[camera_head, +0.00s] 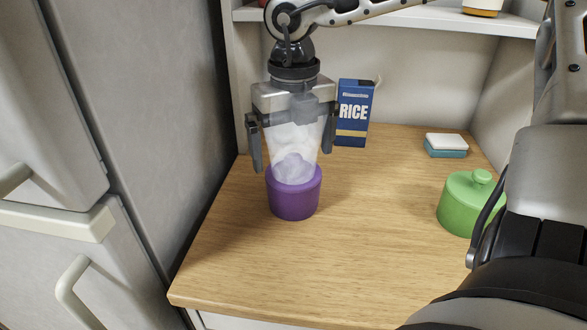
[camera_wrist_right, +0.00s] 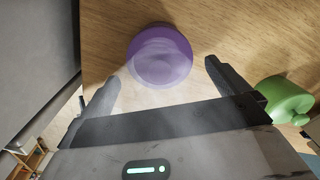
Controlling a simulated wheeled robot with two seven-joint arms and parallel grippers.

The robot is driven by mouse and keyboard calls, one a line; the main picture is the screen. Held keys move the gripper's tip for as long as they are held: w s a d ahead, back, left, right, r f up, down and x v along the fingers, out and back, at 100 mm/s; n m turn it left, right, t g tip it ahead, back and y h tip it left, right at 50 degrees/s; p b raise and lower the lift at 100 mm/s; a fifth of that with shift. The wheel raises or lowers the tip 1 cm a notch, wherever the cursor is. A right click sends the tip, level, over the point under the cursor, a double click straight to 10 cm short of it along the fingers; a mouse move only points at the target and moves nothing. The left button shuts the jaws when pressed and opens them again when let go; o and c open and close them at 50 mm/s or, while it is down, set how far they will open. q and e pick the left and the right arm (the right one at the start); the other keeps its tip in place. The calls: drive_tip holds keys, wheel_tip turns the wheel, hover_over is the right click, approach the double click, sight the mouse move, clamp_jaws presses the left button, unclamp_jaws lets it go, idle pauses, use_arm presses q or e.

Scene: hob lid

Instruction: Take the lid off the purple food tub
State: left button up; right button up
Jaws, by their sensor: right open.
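The purple food tub (camera_head: 294,202) stands upright on the wooden worktop, left of the middle. My right gripper (camera_head: 292,158) is above it, pointing down, with its fingers spread wide and the tips higher than the purple part. A pale see-through shape stands between the fingers, from the tub up to the gripper body; its nature and the lid's edge cannot be made out. In the right wrist view the tub (camera_wrist_right: 158,52) shows as a purple round just ahead of the open fingers, with a paler round inside it. My left gripper is not in view.
A green lidded pot (camera_head: 463,206) stands at the right, near my arm. A blue rice box (camera_head: 352,115) is behind the gripper, and a white and teal sponge (camera_head: 446,145) lies at the back right. A grey fridge (camera_head: 150,120) is on the left. The worktop's middle is clear.

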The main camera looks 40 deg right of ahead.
drive_tip(key=shift+f, duration=1.25)
drive_tip(key=c, duration=0.8)
